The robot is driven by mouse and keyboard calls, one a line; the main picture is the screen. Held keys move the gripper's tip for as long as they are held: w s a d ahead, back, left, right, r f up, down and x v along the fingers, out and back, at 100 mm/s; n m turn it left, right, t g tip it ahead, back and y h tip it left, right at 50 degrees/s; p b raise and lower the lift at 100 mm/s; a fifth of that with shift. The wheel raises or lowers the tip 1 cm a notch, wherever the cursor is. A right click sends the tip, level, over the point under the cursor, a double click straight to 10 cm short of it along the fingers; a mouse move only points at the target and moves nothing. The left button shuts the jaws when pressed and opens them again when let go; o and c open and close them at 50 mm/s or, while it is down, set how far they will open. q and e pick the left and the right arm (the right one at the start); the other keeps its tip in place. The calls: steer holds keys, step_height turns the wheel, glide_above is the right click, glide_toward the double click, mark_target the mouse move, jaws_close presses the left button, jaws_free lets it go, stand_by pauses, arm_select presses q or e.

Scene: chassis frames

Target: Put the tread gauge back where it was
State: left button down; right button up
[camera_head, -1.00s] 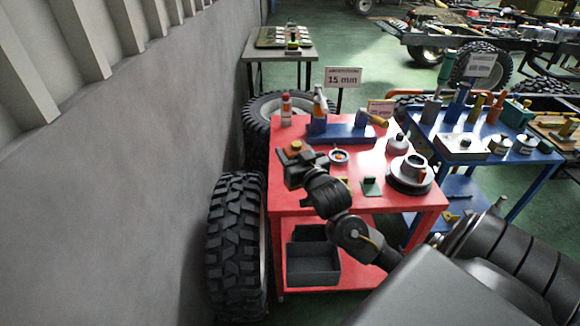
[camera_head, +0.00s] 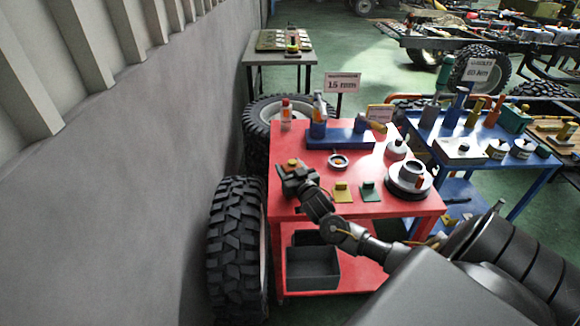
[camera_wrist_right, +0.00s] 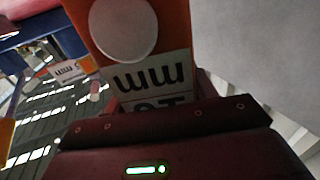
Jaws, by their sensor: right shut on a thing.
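My right gripper (camera_head: 293,172) is over the left edge of the red trolley top (camera_head: 314,173). It is shut on the tread gauge, an orange body (camera_head: 292,163) of which only a small part shows above the jaws. In the right wrist view the orange gauge (camera_wrist_right: 168,35) fills the upper middle, with a pale round face and a white label with upside-down "mm" lettering. I cannot tell whether the gauge touches the trolley top. My left gripper is not in view.
A yellow piece (camera_head: 343,193) and a green piece (camera_head: 369,191) stand right of the gripper. A small round dial (camera_head: 338,161), a blue fixture (camera_head: 340,136) and a hub-like part (camera_head: 410,176) also occupy the top. A "15 mm" sign (camera_head: 342,83) stands behind.

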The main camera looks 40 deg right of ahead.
steer(key=shift+f, duration=0.1)
steer(key=o, duration=1.1)
steer(key=shift+f, duration=0.1)
steer(key=shift+s+r, duration=0.1)
steer(key=shift+r, duration=0.15)
steer(key=shift+b+v, duration=0.85)
steer(key=shift+v, duration=5.15)
